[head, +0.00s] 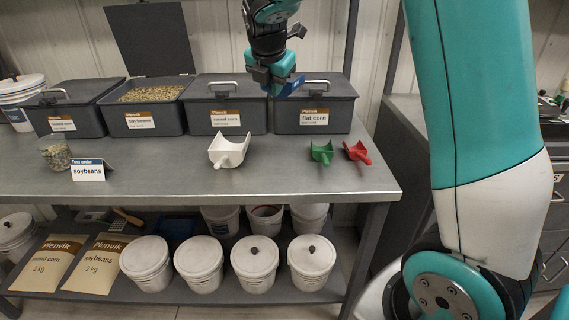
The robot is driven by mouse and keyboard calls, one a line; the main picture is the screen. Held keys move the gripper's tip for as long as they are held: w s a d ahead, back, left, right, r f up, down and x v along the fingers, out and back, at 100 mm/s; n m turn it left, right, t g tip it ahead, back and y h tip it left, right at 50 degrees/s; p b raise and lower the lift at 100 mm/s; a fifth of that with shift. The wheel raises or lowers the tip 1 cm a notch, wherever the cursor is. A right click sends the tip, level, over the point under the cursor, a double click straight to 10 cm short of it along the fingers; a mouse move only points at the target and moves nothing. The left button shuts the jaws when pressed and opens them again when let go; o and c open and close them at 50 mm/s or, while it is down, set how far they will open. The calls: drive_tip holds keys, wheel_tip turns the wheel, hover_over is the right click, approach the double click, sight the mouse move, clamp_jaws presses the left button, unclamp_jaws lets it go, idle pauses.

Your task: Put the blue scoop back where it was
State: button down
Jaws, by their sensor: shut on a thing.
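My gripper (272,84) is shut on the blue scoop (291,87), of which only a small blue part shows beside the fingers. It hangs in front of the lidded bins marked round corn and flat corn, above the bench (215,184). A green scoop (321,153) and a red scoop (357,152) lie side by side at the right of the bench. A larger white scoop (229,150) lies to their left, with a gap of bare bench between the white and green ones.
The soybeans bin (154,122) stands open with its lid up; the flat corn bin (313,117) and the others are closed. A clear cup of seeds (55,153) and a "soybeans" card (88,170) stand at left.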

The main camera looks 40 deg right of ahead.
wheel_tip(320, 180, down, 20)
drive_tip(key=shift+r+b, duration=0.15)
drive_tip(key=shift+b, duration=0.15)
drive_tip(key=c, duration=1.1)
unclamp_jaws()
drive_tip(key=v, duration=1.2)
drive_tip(key=s+a+r+m+g+y, duration=0.1)
drive_tip(key=s+a+m+y, duration=0.1)
drive_tip(key=s+a+m, duration=0.3)
drive_tip(key=s+a+r+m+g+y, duration=0.2)
drive_tip(key=s+a+m, duration=0.3)
drive_tip(key=s, duration=0.8)
drive_tip(key=s+a+r+m+g+y, duration=0.1)
drive_tip(key=s+a+r+m+y, duration=0.1)
drive_tip(key=s+a+m, duration=0.4)
drive_tip(key=s+a+y, duration=0.1)
drive_tip(key=s+a, duration=0.1)
drive_tip(key=s, duration=0.1)
drive_tip(key=shift+a+r+g+y, duration=0.2)
drive_tip(key=shift+g+y, duration=0.1)
drive_tip(key=shift+y, duration=0.1)
